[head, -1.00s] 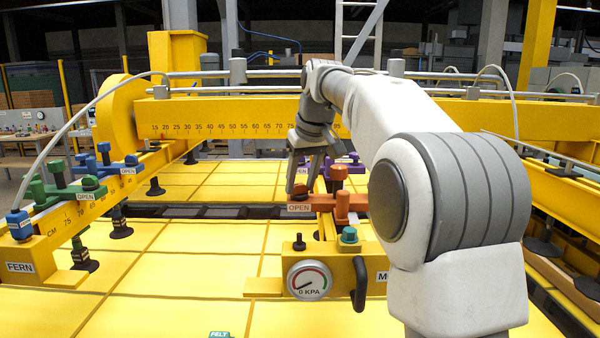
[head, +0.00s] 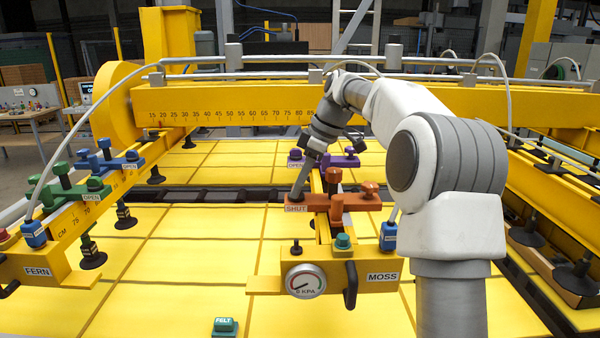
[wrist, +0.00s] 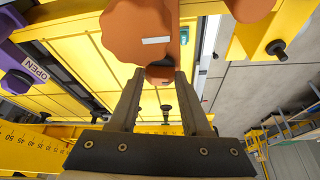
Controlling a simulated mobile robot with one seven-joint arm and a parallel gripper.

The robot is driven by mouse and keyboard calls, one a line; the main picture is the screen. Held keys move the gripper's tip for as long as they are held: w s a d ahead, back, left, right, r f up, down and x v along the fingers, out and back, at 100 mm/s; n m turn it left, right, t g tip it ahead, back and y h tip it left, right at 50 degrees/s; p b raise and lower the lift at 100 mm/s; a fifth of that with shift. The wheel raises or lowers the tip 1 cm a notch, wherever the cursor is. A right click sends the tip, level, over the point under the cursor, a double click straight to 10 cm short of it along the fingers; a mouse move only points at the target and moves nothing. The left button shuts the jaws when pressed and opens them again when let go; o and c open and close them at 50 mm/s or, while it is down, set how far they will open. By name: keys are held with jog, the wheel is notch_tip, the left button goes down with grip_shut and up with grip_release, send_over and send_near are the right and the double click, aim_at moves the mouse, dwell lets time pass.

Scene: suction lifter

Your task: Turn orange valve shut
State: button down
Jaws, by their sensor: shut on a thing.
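The orange valve (head: 343,204) sits across the yellow MOSS beam, with two upright orange knobs on it. The label at its left end (head: 296,209) reads SHUT. My gripper (head: 298,191) points down onto that left end and hides most of the small knob there. A larger lobed orange knob (wrist: 140,30) stands just beyond the fingertips.
A purple valve (head: 339,161) lies behind the orange one. A gauge (head: 305,281), a teal knob (head: 342,241) and a blue block (head: 388,236) are in front. Green (head: 68,192) and blue (head: 105,163) valves, with OPEN labels, sit on the left FERN beam.

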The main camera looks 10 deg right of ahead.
jog(key=shift+w+r+n+g+p, duration=0.1)
jog(key=shift+n+g+p, duration=0.4)
jog(key=shift+n, duration=0.7)
jog(key=shift+c, duration=1.8)
grip_release()
jog(key=v, duration=1.1)
jog(key=shift+d+r, duration=0.3)
jog(key=shift+r, duration=0.05)
